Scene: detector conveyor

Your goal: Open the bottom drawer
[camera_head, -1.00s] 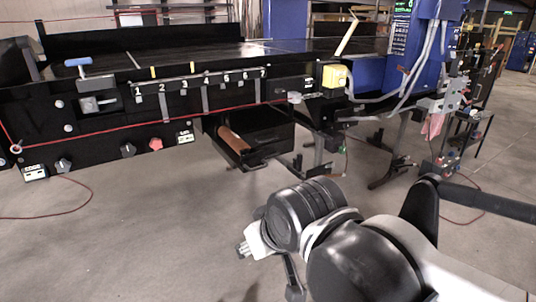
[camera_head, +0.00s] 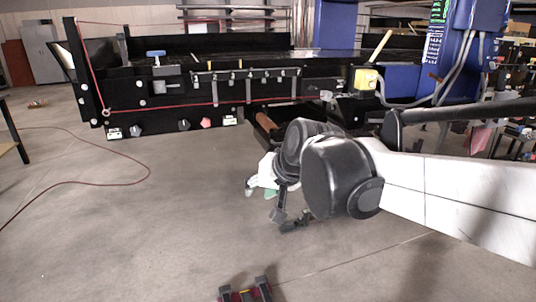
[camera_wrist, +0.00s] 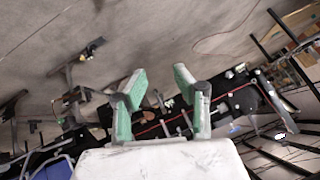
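The black conveyor front (camera_head: 170,98) stands at the back of the head view. A dark, open-topped, drawer-like box (camera_head: 258,133) with a brown cylinder (camera_head: 264,126) inside hangs under it; my arm hides its right part. I cannot tell whether this is the bottom drawer. My gripper (camera_wrist: 160,85) is open and empty in the wrist view, with two green-padded fingers apart. The conveyor (camera_wrist: 150,128) shows tilted behind the fingers, some distance off. In the head view, my gripper is small and partly hidden by my wrist, in front of and below the box.
Knobs and a red button (camera_head: 206,122) line the conveyor's lower edge. A yellow box (camera_head: 366,79) sits at its right end. A red cable (camera_head: 120,180) lies on the floor at left. The floor (camera_head: 150,240) in front is largely clear. A table edge (camera_head: 12,145) shows at far left.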

